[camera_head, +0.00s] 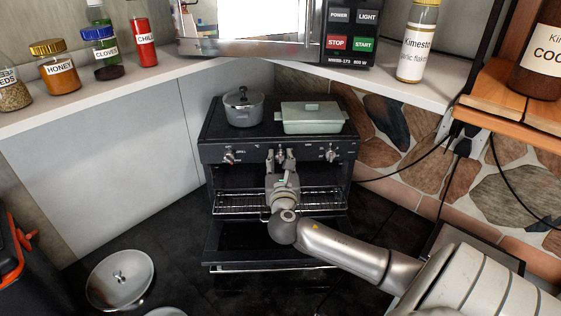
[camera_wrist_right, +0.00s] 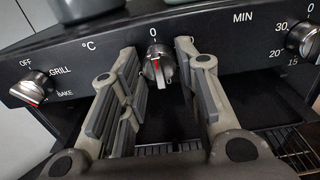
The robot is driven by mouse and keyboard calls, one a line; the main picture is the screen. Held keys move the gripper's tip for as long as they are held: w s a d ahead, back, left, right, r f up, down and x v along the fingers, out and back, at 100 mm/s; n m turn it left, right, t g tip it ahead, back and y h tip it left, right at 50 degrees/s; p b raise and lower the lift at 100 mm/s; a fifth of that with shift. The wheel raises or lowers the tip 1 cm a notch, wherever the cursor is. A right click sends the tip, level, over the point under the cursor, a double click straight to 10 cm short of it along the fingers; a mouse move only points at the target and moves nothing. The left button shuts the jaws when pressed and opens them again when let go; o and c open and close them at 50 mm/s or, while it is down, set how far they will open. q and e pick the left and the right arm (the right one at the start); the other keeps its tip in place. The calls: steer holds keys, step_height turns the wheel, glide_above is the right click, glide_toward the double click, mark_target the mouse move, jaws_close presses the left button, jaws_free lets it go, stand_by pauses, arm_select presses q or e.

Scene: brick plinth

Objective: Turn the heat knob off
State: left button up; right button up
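The heat knob (camera_wrist_right: 157,68), silver with a red mark, sits mid-panel on the black oven (camera_head: 235,175), by the "°C" label with a "0" above it. Its red mark points roughly downward, away from the "0". My right gripper (camera_wrist_right: 159,60) is open, with one finger on each side of the knob; I cannot tell whether either finger touches it. In the head view the right gripper (camera_head: 284,158) is at the panel's middle and hides most of this knob. My left gripper is not in view.
A GRILL/BAKE knob (camera_wrist_right: 33,88) is to the left and a MIN timer knob (camera_head: 330,156) to the right. The oven door (camera_head: 240,247) hangs open below a wire rack (camera_head: 235,208). A grey pot (camera_head: 243,110) and green dish (camera_head: 310,120) stand on top.

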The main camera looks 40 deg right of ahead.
steer(key=o, duration=0.3)
steer(key=v, duration=1.2)
stand_by(0.4)
